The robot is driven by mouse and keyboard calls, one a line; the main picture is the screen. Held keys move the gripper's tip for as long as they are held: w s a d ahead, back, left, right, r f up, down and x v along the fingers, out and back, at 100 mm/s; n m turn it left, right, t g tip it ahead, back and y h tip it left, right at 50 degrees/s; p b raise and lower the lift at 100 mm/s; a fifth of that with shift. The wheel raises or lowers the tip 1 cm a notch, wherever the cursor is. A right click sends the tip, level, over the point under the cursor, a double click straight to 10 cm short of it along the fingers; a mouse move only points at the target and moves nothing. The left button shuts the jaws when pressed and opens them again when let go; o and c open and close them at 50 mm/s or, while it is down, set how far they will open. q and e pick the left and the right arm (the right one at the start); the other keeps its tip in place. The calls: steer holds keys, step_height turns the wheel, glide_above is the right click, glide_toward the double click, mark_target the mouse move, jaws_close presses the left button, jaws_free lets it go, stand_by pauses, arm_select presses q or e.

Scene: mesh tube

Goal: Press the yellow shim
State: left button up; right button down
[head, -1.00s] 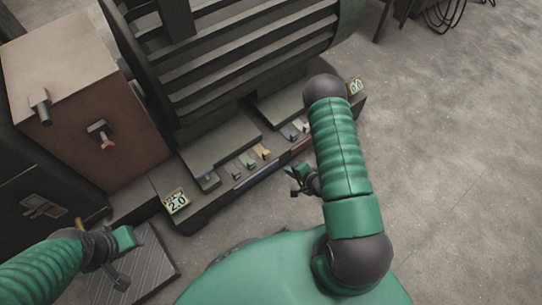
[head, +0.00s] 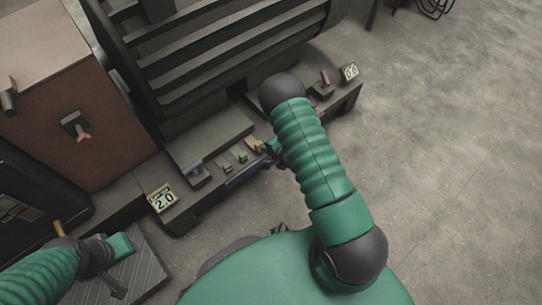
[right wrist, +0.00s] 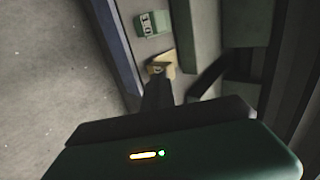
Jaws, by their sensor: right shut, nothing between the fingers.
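The yellow shim (head: 253,143) is a small wedge on the front ledge of the machine base, partly beside my right gripper in the head view. My right gripper (head: 268,148) is shut and empty, right at the shim's right side. In the right wrist view the yellow shim (right wrist: 160,65) lies just beyond the dark shut fingertips (right wrist: 157,82). Whether they touch cannot be told. My left gripper (head: 118,288) hangs low at the left over a ridged plate; its jaws are unclear.
A green shim (head: 241,156), also in the right wrist view (right wrist: 153,23), sits left of the yellow one. A label reading 2.0 (head: 162,200) stands left, another label (head: 350,72) right. The ribbed machine (head: 225,60) rises behind. Open floor (head: 450,190) lies right.

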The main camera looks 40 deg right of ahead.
steer(key=shift+r, duration=0.1)
steer(key=w+p, duration=0.1)
steer(key=w, duration=0.3)
steer(key=shift+w+a+r+p, duration=0.1)
steer(key=shift+w+a+p, duration=0.05)
steer(key=shift+p, duration=0.2)
steer(key=shift+w, duration=0.45)
steer(key=shift+a, duration=0.1)
